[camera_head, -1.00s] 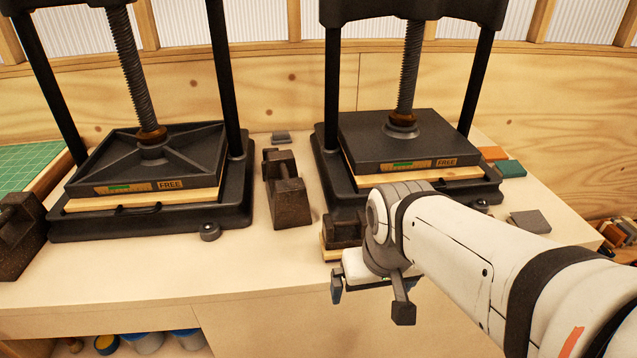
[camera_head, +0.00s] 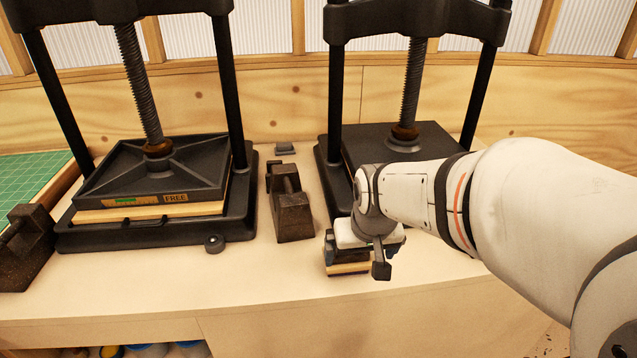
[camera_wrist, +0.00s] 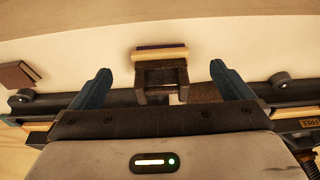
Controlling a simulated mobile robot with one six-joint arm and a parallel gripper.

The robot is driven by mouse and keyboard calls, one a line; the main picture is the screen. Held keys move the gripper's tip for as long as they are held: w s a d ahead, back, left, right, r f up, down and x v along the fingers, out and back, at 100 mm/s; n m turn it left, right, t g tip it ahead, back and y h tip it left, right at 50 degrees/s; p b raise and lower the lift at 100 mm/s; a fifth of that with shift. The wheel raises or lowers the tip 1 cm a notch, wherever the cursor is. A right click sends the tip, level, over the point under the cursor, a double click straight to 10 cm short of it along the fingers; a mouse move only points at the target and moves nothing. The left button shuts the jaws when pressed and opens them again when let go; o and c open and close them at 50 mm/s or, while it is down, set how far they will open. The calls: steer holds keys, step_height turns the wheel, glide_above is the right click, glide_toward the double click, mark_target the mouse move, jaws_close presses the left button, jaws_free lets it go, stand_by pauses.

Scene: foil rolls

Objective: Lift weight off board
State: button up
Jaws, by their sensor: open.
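A dark, rusty iron weight (camera_wrist: 163,76) lies on a small light wooden board (camera_wrist: 160,55) at the front of the bench. In the head view the weight (camera_head: 346,255) and the board (camera_head: 348,269) show below my wrist, partly hidden by it. My gripper (camera_wrist: 160,69) is open over the weight. In the wrist view one blue finger is on each side of the weight, with a visible gap at both sides. Nothing is held.
A left press (camera_head: 150,235) and a right press (camera_head: 330,180) stand on the bench (camera_head: 190,285). Another dark weight (camera_head: 291,215) stands between them, close to my wrist. One more weight (camera_head: 25,255) is at the far left. The bench front is clear left of the board.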

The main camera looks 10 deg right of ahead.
steer(key=shift+t, duration=0.4)
steer(key=w, duration=0.2)
steer(key=w+p, duration=0.1)
steer(key=w, duration=0.5)
steer(key=shift+w+f+p, duration=0.25)
steer(key=shift+p, duration=0.1)
steer(key=shift+p+x, duration=0.5)
steer(key=shift+x, duration=3.45)
steer(key=shift+w+d, duration=0.1)
steer(key=shift+d, duration=0.05)
steer(key=shift+c, duration=0.2)
steer(key=c, duration=1.5)
steer(key=shift+w+r, duration=0.1)
steer(key=shift+r, duration=0.15)
steer(key=shift+c, duration=1.1)
